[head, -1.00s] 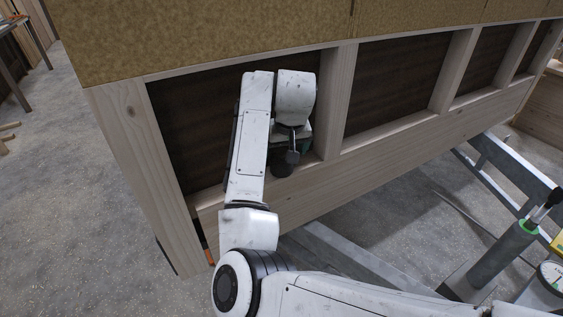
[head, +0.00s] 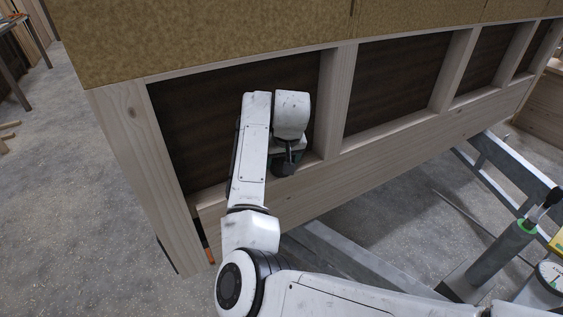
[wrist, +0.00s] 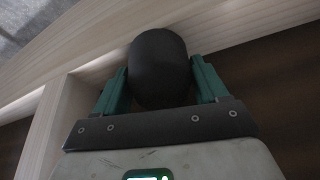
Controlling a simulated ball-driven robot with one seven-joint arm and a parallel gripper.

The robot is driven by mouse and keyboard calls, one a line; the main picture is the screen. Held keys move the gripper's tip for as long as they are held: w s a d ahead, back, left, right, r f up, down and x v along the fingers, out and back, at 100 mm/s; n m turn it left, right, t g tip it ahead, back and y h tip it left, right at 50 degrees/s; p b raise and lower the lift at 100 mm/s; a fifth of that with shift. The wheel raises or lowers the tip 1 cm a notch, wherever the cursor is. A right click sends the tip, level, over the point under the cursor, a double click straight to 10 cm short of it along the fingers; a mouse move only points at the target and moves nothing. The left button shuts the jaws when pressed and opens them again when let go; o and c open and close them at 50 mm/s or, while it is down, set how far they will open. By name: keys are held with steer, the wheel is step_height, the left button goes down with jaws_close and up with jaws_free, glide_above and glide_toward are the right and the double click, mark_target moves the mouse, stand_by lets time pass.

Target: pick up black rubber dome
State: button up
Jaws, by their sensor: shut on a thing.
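The black rubber dome (wrist: 160,68) shows in the wrist view as a dark rounded shape between the two green fingers of my gripper (wrist: 162,88). The fingers touch it on both sides, so my gripper is shut on it. In the head view my gripper (head: 287,160) is in front of the first bay of the timber wall frame, near its lower rail. There my wrist hides most of the fingers, and a dark shape shows at their place. I cannot tell whether the dome touches the rail.
The pale lower rail (head: 360,178) and an upright stud (head: 335,105) are close to my gripper. Insulation board (head: 220,35) covers the wall above. A metal trailer frame (head: 515,170) and a jockey wheel post (head: 505,255) stand at the right. Open concrete floor (head: 90,190) is at the left.

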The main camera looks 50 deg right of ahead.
steer(key=c, duration=0.4)
